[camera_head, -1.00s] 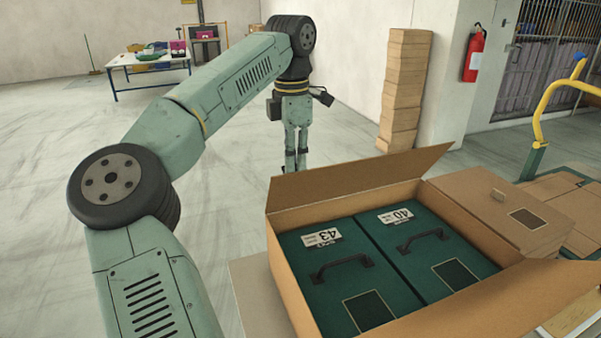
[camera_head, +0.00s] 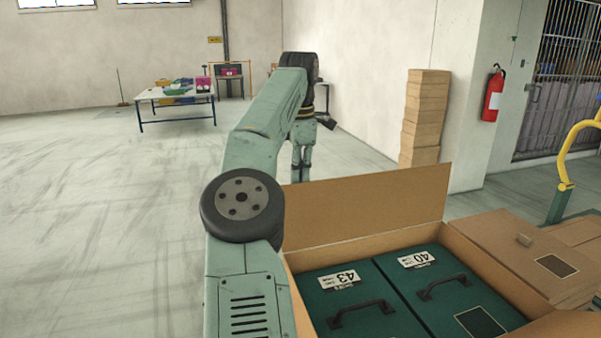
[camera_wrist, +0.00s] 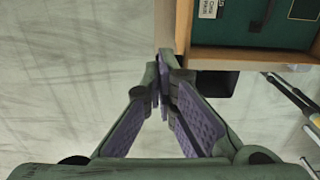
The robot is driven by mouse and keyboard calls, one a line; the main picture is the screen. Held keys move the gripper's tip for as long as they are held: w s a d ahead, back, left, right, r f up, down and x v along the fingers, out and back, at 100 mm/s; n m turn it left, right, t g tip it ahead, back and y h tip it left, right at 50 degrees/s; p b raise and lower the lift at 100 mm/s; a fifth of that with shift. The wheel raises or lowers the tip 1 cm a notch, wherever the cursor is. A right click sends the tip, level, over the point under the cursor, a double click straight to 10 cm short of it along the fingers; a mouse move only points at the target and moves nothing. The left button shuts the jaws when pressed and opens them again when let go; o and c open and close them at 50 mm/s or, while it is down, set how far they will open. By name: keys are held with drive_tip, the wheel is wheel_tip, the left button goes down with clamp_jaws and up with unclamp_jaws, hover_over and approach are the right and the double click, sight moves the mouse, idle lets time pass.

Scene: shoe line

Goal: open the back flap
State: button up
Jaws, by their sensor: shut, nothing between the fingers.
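The open brown carton (camera_head: 296,262) stands at the lower right of the head view. Its back flap (camera_head: 365,207) stands up along the far edge, roughly upright. My gripper (camera_head: 301,172) is beyond the flap near its left end, pointing down. Its lowest tips meet the flap's top edge in the picture and may be hidden behind it; I cannot tell if they touch. In the wrist view the gripper (camera_wrist: 163,82) has its fingertips together, empty, beside a corner of the carton (camera_wrist: 245,57).
Two green shoe boxes with handles, the 43 box (camera_head: 335,305) and the 40 box (camera_head: 430,290), lie inside the carton. A box stack (camera_head: 425,115) stands behind. Floor to the left is clear.

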sight(298, 185)
drive_tip(key=o, duration=0.4)
wheel_tip(298, 185, down, 3)
drive_tip(key=shift+a+g, duration=0.15)
drive_tip(key=shift+g, duration=0.15)
drive_tip(key=shift+c, duration=0.2)
drive_tip(key=shift+w+f, duration=0.3)
drive_tip(key=shift+f, duration=0.05)
drive_tip(key=shift+r, duration=0.15)
drive_tip(key=shift+w, duration=0.1)
